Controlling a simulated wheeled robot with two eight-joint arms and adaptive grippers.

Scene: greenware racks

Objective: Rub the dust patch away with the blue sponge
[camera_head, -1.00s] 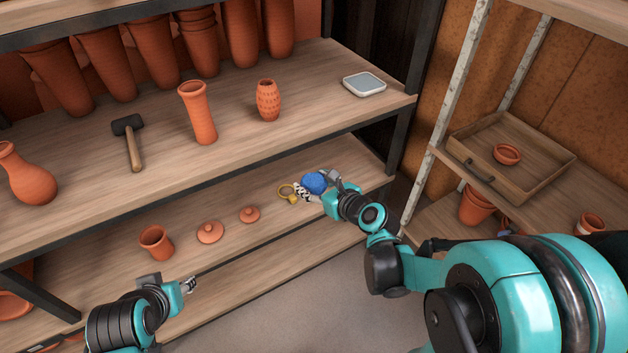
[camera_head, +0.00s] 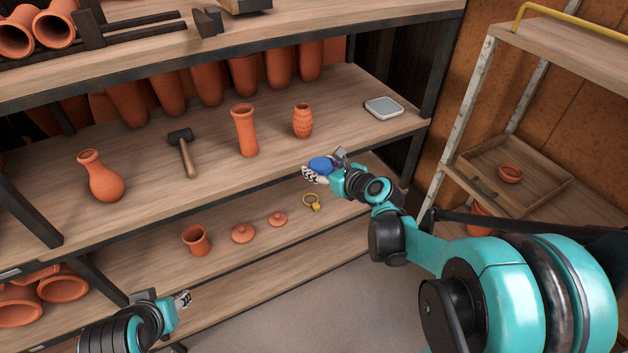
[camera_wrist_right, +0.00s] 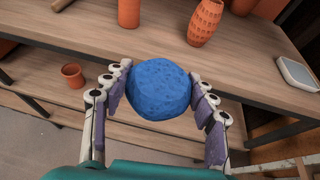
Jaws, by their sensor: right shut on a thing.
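The blue sponge (camera_head: 321,164) is a rounded, pitted lump held between the fingers of my right gripper (camera_head: 315,172). In the right wrist view the sponge (camera_wrist_right: 158,89) fills the space between the two fingers, which press on its sides. In the head view my right gripper is at the front edge of the middle shelf (camera_head: 215,170), and I cannot tell whether the sponge touches it. I cannot make out a dust patch in either view. My left gripper (camera_head: 184,300) is at the lower left, in front of the lower shelf, too small to read its fingers.
The middle shelf holds a mallet (camera_head: 182,152), a tall vase (camera_head: 244,130), a carved vase (camera_head: 303,121), a bulbous vase (camera_head: 101,177) and a grey-white tray (camera_head: 384,107).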

